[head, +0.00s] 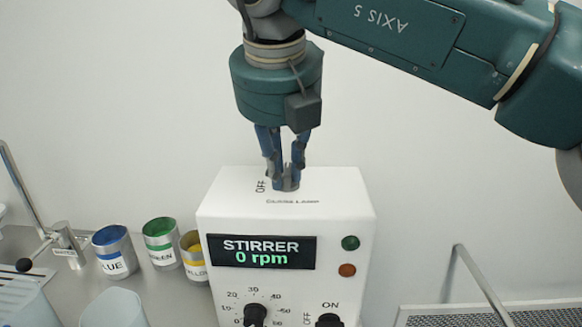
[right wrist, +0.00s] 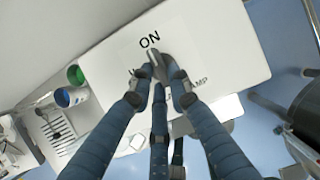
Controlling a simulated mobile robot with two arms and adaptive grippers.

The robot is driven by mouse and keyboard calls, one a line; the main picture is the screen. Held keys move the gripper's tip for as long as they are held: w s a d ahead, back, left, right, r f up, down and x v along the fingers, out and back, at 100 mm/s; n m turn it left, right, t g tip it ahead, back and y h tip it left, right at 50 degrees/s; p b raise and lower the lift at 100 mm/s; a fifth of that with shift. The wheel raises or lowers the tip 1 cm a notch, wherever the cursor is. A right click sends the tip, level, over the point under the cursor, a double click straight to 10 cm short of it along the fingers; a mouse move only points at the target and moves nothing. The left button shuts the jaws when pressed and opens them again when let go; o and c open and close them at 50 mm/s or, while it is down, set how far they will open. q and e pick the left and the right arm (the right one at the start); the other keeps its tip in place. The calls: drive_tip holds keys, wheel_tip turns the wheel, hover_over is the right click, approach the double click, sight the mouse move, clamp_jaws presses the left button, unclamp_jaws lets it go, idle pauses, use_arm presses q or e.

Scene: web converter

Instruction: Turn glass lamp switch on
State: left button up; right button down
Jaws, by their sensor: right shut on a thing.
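The glass lamp switch (right wrist: 155,64) is a small grey knob on the top face of the white stirrer box (head: 300,284). The box's top carries the printed words OFF and GLASS LAMP in the head view, and ON beside the knob in the right wrist view. My right gripper (head: 284,180) points straight down from above and is shut on the knob; its blue fingers (right wrist: 157,80) also show around it in the right wrist view. The fingers hide part of the knob and of the label, so its exact pointing is hard to tell. My left gripper is not in view.
The box front has a display reading STIRRER 0 rpm (head: 261,251), a speed dial (head: 255,314) and an ON/OFF knob (head: 328,320). Blue (head: 115,252), green (head: 161,243) and yellow cups stand left. A metal rod (head: 482,285) and perforated tray are at right.

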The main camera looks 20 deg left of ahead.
idle(0.4)
drive_tip(key=c, duration=1.8)
unclamp_jaws()
drive_tip(key=shift+o, duration=0.8)
drive_tip(key=shift+s+d, duration=0.1)
drive_tip(key=shift+d, duration=0.05)
drive_tip(key=shift+r, duration=0.1)
drive_tip(key=v, duration=1.2)
drive_tip(key=shift+s, duration=0.15)
drive_tip(key=shift+d, duration=0.15)
